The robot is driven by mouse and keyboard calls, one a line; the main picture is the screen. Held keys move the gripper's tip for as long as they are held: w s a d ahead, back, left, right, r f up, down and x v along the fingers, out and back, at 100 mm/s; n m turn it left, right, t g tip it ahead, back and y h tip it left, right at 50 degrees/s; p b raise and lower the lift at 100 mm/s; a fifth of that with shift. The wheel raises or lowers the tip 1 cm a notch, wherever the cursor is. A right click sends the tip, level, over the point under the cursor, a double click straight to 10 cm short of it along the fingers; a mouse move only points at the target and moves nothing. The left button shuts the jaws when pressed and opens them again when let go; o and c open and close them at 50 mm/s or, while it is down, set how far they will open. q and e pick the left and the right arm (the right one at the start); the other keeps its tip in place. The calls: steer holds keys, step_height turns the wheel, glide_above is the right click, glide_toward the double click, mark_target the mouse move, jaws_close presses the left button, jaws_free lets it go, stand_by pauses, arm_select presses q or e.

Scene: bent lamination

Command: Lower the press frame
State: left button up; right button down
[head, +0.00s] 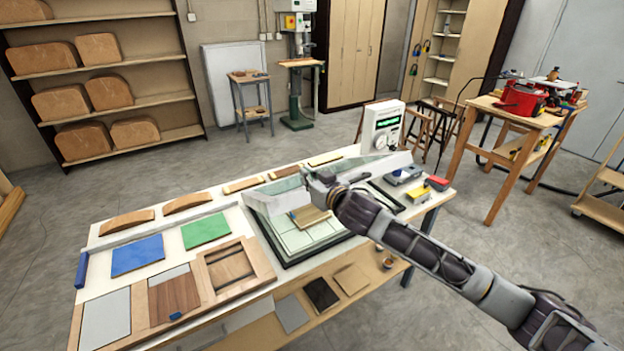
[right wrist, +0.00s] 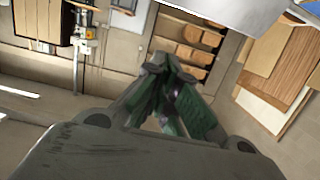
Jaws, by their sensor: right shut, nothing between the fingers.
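The press frame (head: 268,198) is a pale grey frame with a see-through sheet. It stands raised and tilted over the press bed (head: 290,238), a black-edged base with a light green gridded surface. A wooden piece (head: 310,215) lies on the bed. My right gripper (head: 313,181) is shut and empty at the middle of the frame in the head view, and it covers part of it. I cannot tell whether they touch. In the right wrist view its dark fingers (right wrist: 157,65) meet at the tips. My left gripper is not in view.
A control box with a green display (head: 382,125) stands behind the press. Blue (head: 138,254) and green (head: 206,231) sheets, curved wood pieces and veneer panels (head: 174,294) lie on the bench's left. Small tools (head: 404,174) lie to the right.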

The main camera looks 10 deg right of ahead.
steer(key=p, duration=0.1)
glide_above(303, 199)
steer(key=w, duration=0.2)
steer(key=shift+a+f, duration=0.45)
steer(key=shift+s+d+f+p, duration=0.2)
steer(key=shift+s+f, duration=0.25)
steer(key=shift+f, duration=0.4)
steer(key=shift+s+d+f+p, duration=0.1)
steer(key=shift+s+f+p, duration=0.1)
steer(key=shift+s+f, duration=0.45)
steer(key=shift+w+f, duration=0.15)
steer(key=shift+f, duration=0.1)
steer(key=shift+d+f, duration=0.1)
steer(key=shift+f, duration=0.1)
